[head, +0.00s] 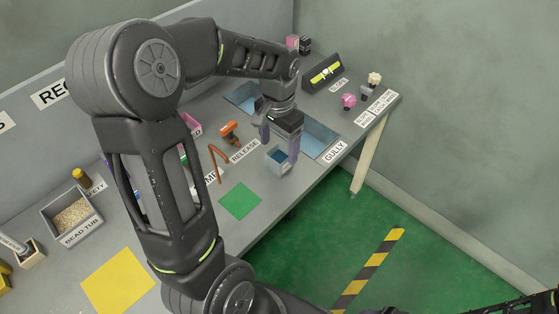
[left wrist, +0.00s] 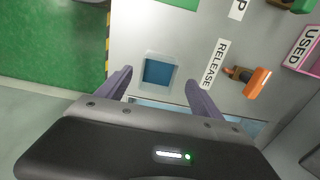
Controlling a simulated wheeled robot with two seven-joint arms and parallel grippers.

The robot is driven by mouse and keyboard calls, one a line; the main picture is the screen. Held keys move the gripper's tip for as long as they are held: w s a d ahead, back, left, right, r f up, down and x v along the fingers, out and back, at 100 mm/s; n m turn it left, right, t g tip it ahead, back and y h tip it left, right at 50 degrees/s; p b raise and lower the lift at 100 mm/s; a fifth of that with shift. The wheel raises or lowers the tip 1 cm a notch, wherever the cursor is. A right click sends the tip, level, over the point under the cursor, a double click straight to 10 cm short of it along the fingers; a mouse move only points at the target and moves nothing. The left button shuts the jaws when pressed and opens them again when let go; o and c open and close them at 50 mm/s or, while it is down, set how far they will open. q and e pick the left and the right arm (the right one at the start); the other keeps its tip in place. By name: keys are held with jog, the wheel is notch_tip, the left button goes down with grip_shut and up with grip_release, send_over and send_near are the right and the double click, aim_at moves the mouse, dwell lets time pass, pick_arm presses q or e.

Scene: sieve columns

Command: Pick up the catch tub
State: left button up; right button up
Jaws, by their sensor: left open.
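The catch tub looks like a small pale, clear-walled box with a blue inside (head: 277,168). It stands on the grey bench near the front edge, beside the RELEASE label. My left gripper (head: 279,150) is above it, pointing down and open. In the left wrist view the tub (left wrist: 159,72) lies between the two purple-grey fingers of the left gripper (left wrist: 159,76), with a gap on each side. Nothing is held. Whether the fingertips reach down to the rim's height, I cannot tell.
An orange release handle (head: 230,131) stands just behind the tub. A blue-lined gully (head: 320,138) is sunk into the bench to the right. A green square (head: 240,201) lies to the left front. A bead tub (head: 72,216) stands at the far left.

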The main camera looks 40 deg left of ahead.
aim_at(279, 159)
pick_arm(q)
jog(key=shift+f, duration=0.1)
notch_tip(279, 159, down, 5)
jog(key=shift+d+b, duration=0.15)
jog(key=shift+b, duration=0.35)
jog(key=shift+c, duration=0.4)
jog(key=c, duration=1.4)
